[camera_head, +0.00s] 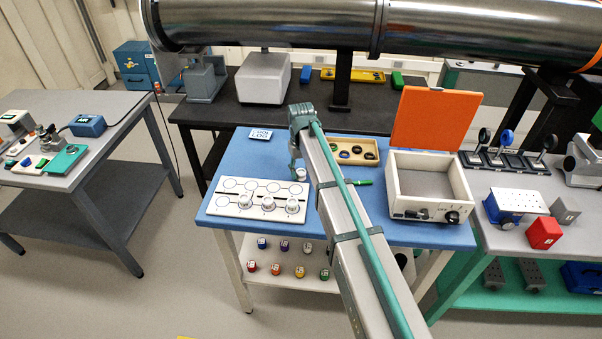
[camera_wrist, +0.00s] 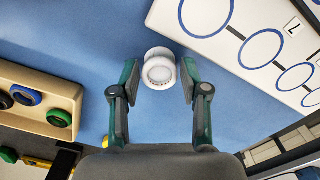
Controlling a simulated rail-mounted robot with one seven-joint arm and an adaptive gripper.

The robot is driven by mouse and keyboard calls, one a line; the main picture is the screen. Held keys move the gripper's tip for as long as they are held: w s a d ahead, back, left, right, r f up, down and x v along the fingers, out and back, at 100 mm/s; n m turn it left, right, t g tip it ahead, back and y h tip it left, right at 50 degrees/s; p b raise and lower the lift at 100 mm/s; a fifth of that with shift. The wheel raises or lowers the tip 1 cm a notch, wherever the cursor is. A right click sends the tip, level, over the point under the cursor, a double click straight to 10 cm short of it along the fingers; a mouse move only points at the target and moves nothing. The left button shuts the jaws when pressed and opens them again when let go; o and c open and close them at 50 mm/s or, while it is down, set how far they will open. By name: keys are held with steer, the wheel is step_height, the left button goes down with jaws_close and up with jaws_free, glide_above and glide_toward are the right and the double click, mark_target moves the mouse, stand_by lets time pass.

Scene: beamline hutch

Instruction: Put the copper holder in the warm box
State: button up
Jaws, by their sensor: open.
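A white round holder (camera_wrist: 159,70) stands on the blue table (camera_wrist: 120,28), between the tips of my open gripper (camera_wrist: 159,78) in the wrist view. I cannot tell whether the fingers touch it. In the head view this holder (camera_head: 301,175) is beside my gripper (camera_head: 295,165), which is partly hidden by my arm. No copper colour or readable name shows on it, so I cannot tell its material. A white box (camera_head: 445,204) with a raised orange lid (camera_head: 433,118) stands open at the table's right. It has a dark knob on its front, and its inside looks empty.
A wooden tray (camera_head: 340,158) with coloured rings lies behind my arm. Several coloured containers stand on the lower shelf (camera_head: 260,284).

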steer(key=shift+f, duration=0.45)
jaws_close()
steer(key=shift+r, duration=0.15)
